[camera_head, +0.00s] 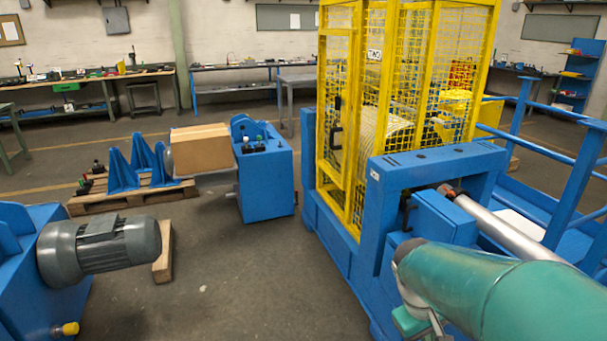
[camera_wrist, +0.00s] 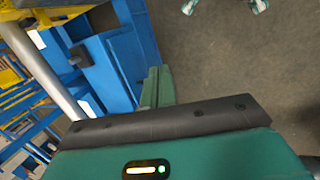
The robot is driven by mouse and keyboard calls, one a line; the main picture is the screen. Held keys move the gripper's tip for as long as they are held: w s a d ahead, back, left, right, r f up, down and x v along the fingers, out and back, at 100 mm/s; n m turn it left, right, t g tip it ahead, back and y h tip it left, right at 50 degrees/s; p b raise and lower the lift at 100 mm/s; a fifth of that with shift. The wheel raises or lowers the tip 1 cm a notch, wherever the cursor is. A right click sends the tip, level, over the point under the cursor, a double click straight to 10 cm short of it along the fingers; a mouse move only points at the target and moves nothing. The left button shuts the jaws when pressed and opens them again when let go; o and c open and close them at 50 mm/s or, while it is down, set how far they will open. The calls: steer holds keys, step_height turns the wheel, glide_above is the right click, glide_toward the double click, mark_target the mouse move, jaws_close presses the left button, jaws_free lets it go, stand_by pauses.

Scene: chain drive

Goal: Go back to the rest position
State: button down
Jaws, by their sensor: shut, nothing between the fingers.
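My gripper (camera_wrist: 157,88) shows in the wrist view as a narrow green piece sticking up past a black strip on the green housing. Its fingers are together with nothing between them. It is over the floor beside a blue machine frame (camera_wrist: 104,67), apart from any object that I can make out. In the head view my teal arm fills the lower right corner, in front of the blue frame (camera_head: 430,163); the fingertips cannot be made out there.
A yellow mesh cage (camera_head: 345,100) stands on the blue frame. Blue railings (camera_head: 562,147) and a silver cylinder (camera_head: 505,230) are at right. A grey motor (camera_head: 98,250) is at left. A cardboard box (camera_head: 200,148) is near a pallet (camera_head: 130,196). Floor in the middle is clear.

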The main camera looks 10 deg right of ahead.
steer(key=s+a+r+m+t+y, duration=0.1)
steer(key=s+a+r+t, duration=0.1)
steer(key=a+r, duration=0.3)
steer(key=s+a+r+t+y, duration=0.2)
steer(key=s+a+r+t, duration=0.1)
steer(key=a, duration=0.5)
steer(key=shift+r+m+t+y, duration=0.35)
steer(key=shift+r+t, duration=0.25)
steer(key=shift+r, duration=0.35)
